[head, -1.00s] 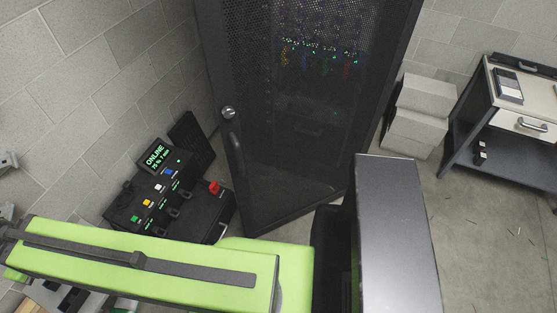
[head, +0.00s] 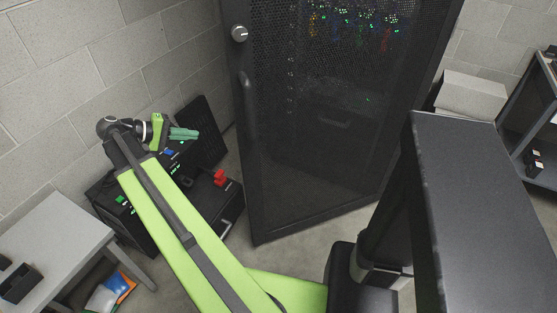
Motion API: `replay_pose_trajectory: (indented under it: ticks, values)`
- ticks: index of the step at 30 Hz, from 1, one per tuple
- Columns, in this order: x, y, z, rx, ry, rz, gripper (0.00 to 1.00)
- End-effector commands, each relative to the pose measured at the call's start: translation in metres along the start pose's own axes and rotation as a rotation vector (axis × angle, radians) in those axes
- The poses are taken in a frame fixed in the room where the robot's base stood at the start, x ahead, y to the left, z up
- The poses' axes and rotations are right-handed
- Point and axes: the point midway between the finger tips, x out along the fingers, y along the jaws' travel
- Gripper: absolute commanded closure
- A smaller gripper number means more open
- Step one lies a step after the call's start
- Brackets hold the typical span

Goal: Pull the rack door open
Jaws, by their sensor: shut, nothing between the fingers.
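The rack door (head: 325,150) is a tall dark mesh panel in the middle of the head view. Its long black handle (head: 246,98) runs down near its left edge, below a round silver lock knob (head: 239,34). I see no clear gap at the door's left edge, and its top is out of view. My gripper (head: 191,134), with green fingers, is shut and empty. In the picture it lies left of the handle, over the black console, and is apart from the handle.
The black console (head: 226,205) with buttons and a red switch (head: 221,178) stands left of the rack. A grey table (head: 55,235) is at lower left. White boxes (head: 470,95) and a cart (head: 535,120) are at right. Some bare floor shows before the door.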

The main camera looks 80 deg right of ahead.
Motion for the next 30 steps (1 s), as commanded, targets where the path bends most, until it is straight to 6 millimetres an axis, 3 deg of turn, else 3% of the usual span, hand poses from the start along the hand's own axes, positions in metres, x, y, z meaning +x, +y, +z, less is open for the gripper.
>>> replay_pose_trajectory:
  ticks: [1, 3, 6, 9, 12, 22, 30]
  values:
    - [0.052, -0.017, -0.008, 0.039, -0.063, 0.069, 1.00]
    - [0.098, -0.003, -0.006, 0.085, -0.145, 0.171, 1.00]
    - [0.148, 0.017, 0.002, 0.136, -0.247, 0.297, 1.00]
    - [0.179, 0.032, 0.011, 0.167, -0.319, 0.386, 1.00]
    - [0.193, 0.043, 0.018, 0.183, -0.359, 0.437, 1.00]
    - [0.205, 0.057, 0.027, 0.189, -0.374, 0.455, 1.00]
    - [0.252, 0.079, 0.049, 0.189, -0.374, 0.454, 1.00]
